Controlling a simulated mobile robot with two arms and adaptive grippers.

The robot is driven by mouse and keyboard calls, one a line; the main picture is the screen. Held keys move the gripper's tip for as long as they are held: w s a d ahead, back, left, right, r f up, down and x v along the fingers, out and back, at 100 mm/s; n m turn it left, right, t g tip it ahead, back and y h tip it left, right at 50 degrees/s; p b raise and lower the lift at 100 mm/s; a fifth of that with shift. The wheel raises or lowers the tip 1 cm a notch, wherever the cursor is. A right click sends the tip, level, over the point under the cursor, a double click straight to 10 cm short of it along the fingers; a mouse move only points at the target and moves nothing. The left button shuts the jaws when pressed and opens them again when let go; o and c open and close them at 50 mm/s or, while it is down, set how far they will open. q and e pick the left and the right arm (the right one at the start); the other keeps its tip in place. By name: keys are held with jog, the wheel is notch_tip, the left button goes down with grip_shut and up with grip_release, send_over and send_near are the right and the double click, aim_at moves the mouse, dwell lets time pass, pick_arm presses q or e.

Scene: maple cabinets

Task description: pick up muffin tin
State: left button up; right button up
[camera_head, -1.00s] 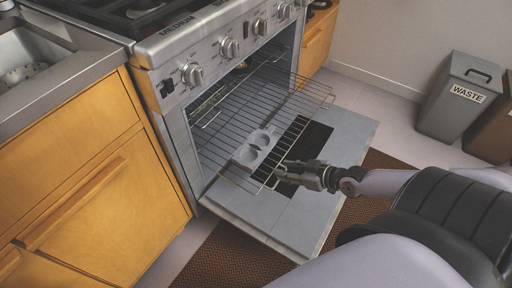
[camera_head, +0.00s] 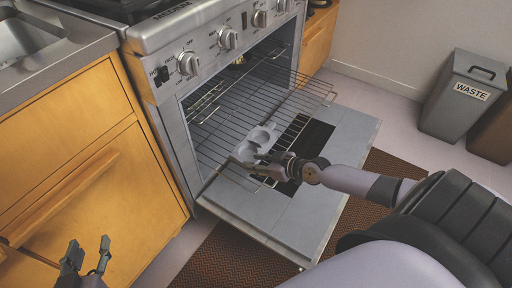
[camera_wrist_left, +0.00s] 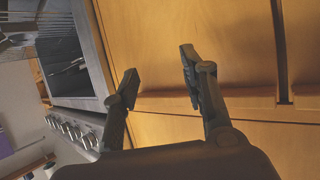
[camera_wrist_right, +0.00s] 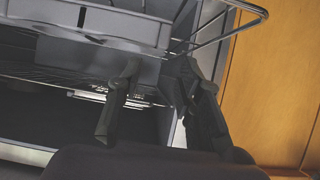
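The grey muffin tin (camera_head: 258,137) lies on the pulled-out wire oven rack (camera_head: 222,134), with a couple of its round cups showing. Its near end is partly hidden by my right gripper (camera_head: 250,164). In the right wrist view, what looks like the tin's side (camera_wrist_right: 105,24) is at the upper left, beyond the fingers. My right gripper is open there, and nothing shows between its fingertips (camera_wrist_right: 155,72). I cannot tell whether it touches the tin. My left gripper (camera_head: 87,246) is open and empty, in front of the wooden cabinet, far from the tin.
The oven door (camera_head: 310,190) is folded down below the rack. The stove's knobs (camera_head: 228,39) are above the opening. A maple cabinet (camera_head: 75,140) stands at left, a brown mat (camera_head: 205,262) lies on the floor, and a grey waste bin (camera_head: 460,95) is at right.

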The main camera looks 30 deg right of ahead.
aim_at(241, 159)
jog(key=b+x, duration=0.1)
jog(key=x, duration=0.4)
jog(key=shift+w+f, duration=0.2)
jog(key=shift+w, duration=0.1)
jog(key=shift+w+f, duration=0.1)
jog(key=shift+w, duration=0.05)
pick_arm(q)
notch_tip(241, 159, up, 7)
jog(key=w+d+t+h, duration=0.1)
jog(key=w+t, duration=0.1)
jog(key=t, duration=0.2)
jog(key=shift+w+d+r, duration=0.15)
jog(key=shift+d, duration=0.2)
pick_arm(e)
grip_shut()
